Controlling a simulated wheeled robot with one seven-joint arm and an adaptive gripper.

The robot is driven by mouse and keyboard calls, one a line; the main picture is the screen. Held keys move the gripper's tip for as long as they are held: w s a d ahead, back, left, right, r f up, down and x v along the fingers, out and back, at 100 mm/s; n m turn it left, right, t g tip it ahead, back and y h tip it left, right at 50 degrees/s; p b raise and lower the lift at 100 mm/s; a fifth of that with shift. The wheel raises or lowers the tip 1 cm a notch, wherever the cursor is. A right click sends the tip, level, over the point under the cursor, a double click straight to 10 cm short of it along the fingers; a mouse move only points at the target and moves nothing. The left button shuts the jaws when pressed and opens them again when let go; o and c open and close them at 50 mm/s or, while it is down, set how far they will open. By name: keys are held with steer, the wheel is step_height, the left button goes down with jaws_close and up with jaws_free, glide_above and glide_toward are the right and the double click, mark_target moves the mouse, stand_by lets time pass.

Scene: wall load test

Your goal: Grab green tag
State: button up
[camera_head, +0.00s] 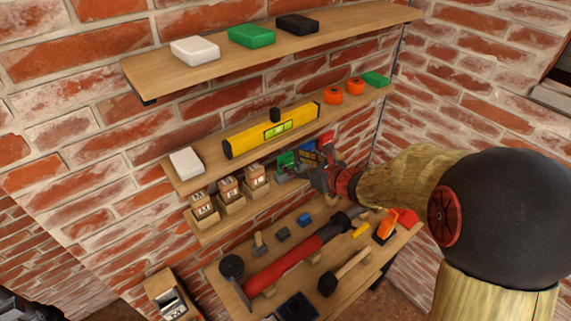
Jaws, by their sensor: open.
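A small green piece (287,160), which looks like the green tag, shows at the right part of the third shelf down. A blue piece (308,155) and a red piece (326,139) are just to the right of the green one, close to my gripper.
The top shelf (340,25) holds white, green and black boxes. The second shelf (211,178) holds a yellow level (272,130), orange rolls and a green box (375,79). Labelled wooden boxes (229,191) stand left of my gripper. A lower board (228,297) with several tools lies below.

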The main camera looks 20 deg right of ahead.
mark_target(288, 162)
steer(key=x, duration=0.5)
steer(key=shift+a+f+p, duration=0.25)
steer(key=shift+f+p, duration=0.05)
steer(key=shift+p, duration=0.1)
steer(key=c, duration=0.3)
steer(key=c, duration=0.6)
steer(key=shift+r, duration=0.1)
